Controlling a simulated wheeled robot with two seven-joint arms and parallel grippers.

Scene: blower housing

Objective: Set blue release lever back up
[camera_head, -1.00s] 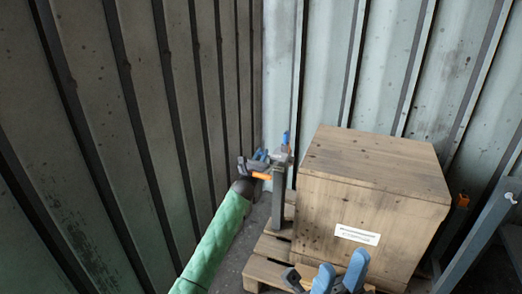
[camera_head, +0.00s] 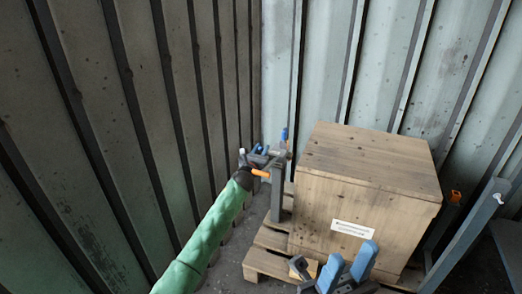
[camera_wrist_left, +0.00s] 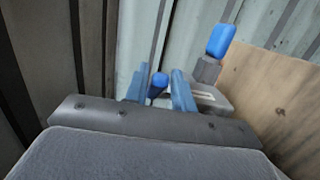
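A grey upright clamp post (camera_head: 277,190) stands against the left side of a wooden crate. A blue-ended upright handle (camera_head: 284,134) tops it, and it shows larger at the upper right of the left wrist view (camera_wrist_left: 220,41). My left gripper (camera_head: 258,150) is at the post's top, left of that handle. In the left wrist view its two blue fingers (camera_wrist_left: 160,90) are apart, with a blue-tipped lever (camera_wrist_left: 157,83) between them. I cannot tell whether they touch it. An orange part (camera_head: 260,173) sits just below the gripper. My right gripper (camera_head: 347,268) is open and empty before the crate.
The wooden crate (camera_head: 365,180) with a white label rests on a wooden pallet (camera_head: 265,262). Ribbed metal walls (camera_head: 120,120) close in the left and back. A grey post (camera_head: 465,235) leans at the right, near another orange-tipped part (camera_head: 455,196).

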